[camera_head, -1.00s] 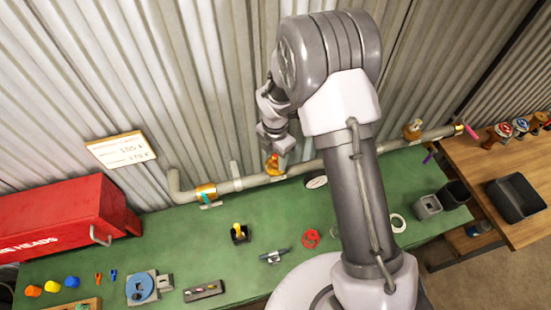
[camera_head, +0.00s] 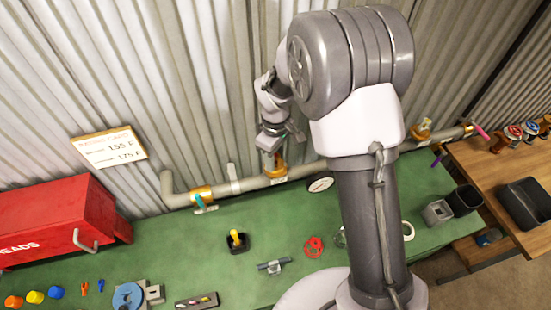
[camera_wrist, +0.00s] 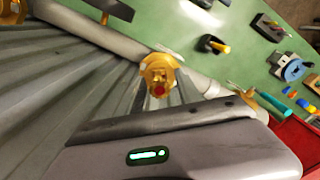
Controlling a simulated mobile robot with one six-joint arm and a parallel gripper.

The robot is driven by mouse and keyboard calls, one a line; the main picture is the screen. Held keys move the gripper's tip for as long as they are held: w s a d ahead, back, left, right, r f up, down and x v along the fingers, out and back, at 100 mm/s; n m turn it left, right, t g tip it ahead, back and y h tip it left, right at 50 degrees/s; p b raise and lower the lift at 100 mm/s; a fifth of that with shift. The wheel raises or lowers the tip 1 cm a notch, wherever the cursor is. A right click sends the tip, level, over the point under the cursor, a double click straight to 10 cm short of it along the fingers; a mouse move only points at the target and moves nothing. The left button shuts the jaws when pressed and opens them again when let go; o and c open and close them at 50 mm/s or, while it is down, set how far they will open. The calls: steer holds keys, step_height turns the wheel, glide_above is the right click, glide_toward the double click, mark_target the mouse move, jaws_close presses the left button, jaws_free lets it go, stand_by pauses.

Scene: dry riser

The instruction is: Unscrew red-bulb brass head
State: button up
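The brass head with a red bulb (camera_wrist: 158,82) sits on the grey pipe along the corrugated wall. In the wrist view it is near the middle, its red bulb facing the camera, clear of the grey gripper body below it. In the head view its brass base (camera_head: 276,170) shows just below my gripper (camera_head: 271,140), which partly hides it. My gripper is close to the head, but I cannot tell whether they touch. The fingertips are too small or hidden to show whether they are open or shut.
A valve with a teal lever (camera_head: 201,197) is on the pipe to the left, and another brass head (camera_head: 423,128) to the right.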

jaws_close()
steer(key=n+p, duration=0.1)
steer(key=n, duration=0.2)
steer(key=shift+s+r+p, duration=0.1)
steer(key=shift+r+p, duration=0.15)
steer(key=shift+p, duration=0.1)
steer(key=n, duration=0.3)
steer(key=shift+f, duration=0.25)
steer(key=shift+r, duration=0.1)
steer(key=shift+r+n+p, duration=0.15)
steer(key=shift+n+p, duration=0.7)
steer(key=shift+n, duration=0.35)
steer(key=shift+n+p, duration=0.3)
steer(key=shift+n, duration=0.7)
steer(key=shift+f+n, duration=0.2)
steer(key=shift+n, duration=0.4)
